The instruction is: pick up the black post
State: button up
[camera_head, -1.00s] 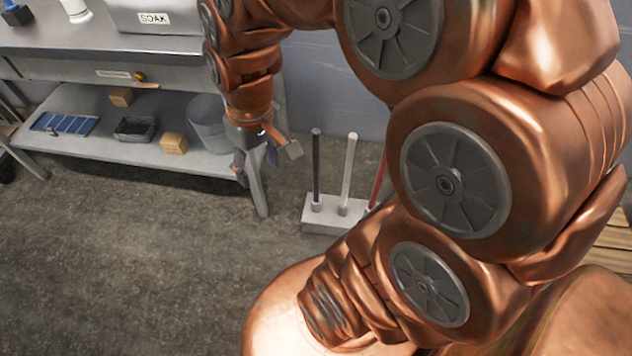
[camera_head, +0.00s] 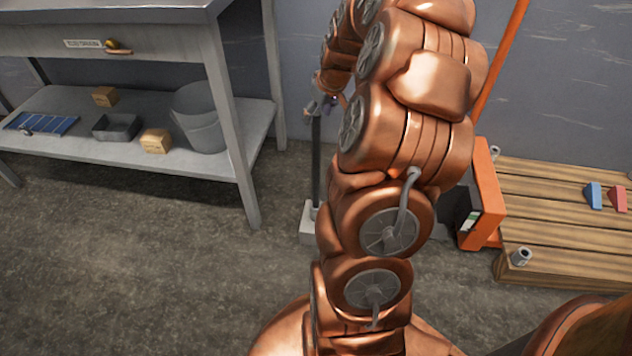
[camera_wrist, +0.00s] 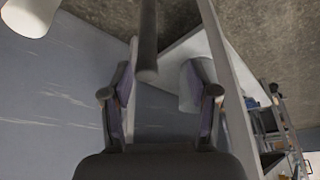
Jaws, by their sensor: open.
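The black post (camera_head: 316,160) stands upright in its pale base block (camera_head: 307,224), left of my arm in the head view. My gripper (camera_head: 322,106) is at the post's upper end there, small and partly hidden by my arm. In the wrist view the black post (camera_wrist: 147,38) comes in from the top edge, its end lying between the lines of the two fingers. My gripper (camera_wrist: 160,93) is open there, with a gap on both sides of the post. I cannot tell whether either finger touches it. The block's right part is hidden behind my arm.
A pale post end (camera_wrist: 30,14) shows at the wrist view's upper left. A steel table (camera_head: 225,120) with a lower shelf holding a grey bucket (camera_head: 199,120) stands left. An orange pallet jack (camera_head: 483,195) and wooden pallet (camera_head: 560,215) are right. Floor in front left is clear.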

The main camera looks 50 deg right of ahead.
aim_at(316, 129)
jog(key=shift+s+d+f, duration=0.1)
jog(key=shift+d+f, duration=0.75)
jog(key=shift+f+b, duration=0.3)
jog(key=shift+w+b+x, duration=0.1)
jog(key=shift+b+x, duration=0.5)
jog(key=shift+x, duration=1.15)
jog(key=shift+w+b+x, duration=0.15)
jog(key=shift+b+x, duration=0.4)
jog(key=shift+x, duration=1.2)
jog(key=shift+r, duration=0.15)
grip_shut()
